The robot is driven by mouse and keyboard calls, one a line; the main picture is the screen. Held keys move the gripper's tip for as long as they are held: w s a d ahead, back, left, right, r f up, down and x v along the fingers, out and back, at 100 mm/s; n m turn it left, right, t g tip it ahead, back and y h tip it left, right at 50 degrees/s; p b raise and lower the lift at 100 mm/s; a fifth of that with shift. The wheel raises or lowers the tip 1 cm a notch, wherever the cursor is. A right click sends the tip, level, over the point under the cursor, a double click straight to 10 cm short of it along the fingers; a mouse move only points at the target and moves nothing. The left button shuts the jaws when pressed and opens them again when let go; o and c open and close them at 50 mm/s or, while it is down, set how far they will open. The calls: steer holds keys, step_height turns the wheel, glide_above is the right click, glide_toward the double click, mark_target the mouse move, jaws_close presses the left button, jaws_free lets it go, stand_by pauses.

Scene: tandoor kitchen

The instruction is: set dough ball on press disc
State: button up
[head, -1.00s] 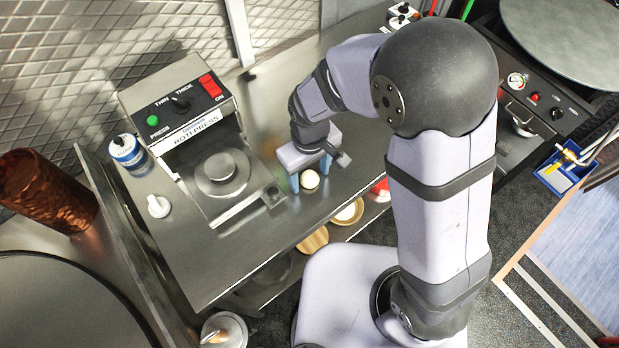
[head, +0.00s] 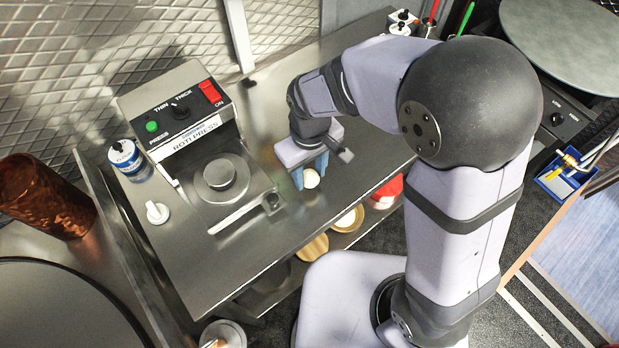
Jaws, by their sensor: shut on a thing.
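The white dough ball (head: 312,179) is between the blue fingers of my gripper (head: 309,173), which is shut on it. My gripper is over the steel counter, to the right of the roti press (head: 187,122). I cannot tell how high the ball is above the counter. The round press disc (head: 219,176) lies at the front of the press, with a knob-like raised middle and nothing on it. The ball is apart from the disc, to its right.
A press handle bar (head: 238,214) lies in front of the disc. A blue-and-white can (head: 126,157) and a white knob-like item (head: 157,212) stand left of the press. Wooden bowls (head: 347,219) sit on the shelf below the counter's front edge. The counter (head: 275,95) behind my gripper is clear.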

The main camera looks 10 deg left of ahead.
steer(key=shift+r+b, duration=0.45)
steer(key=shift+r, duration=2.75)
steer(key=a+r+p, duration=0.1)
steer(key=a+r, duration=0.3)
steer(key=a, duration=0.7)
glide_toward(219, 172)
steer(key=shift+n, duration=0.3)
steer(key=shift+f+p, duration=1.8)
steer(key=shift+f, duration=1.15)
steer(key=shift+f, duration=0.2)
steer(key=o, duration=0.7)
steer(key=shift+c, duration=0.2)
steer(key=shift+r, duration=0.1)
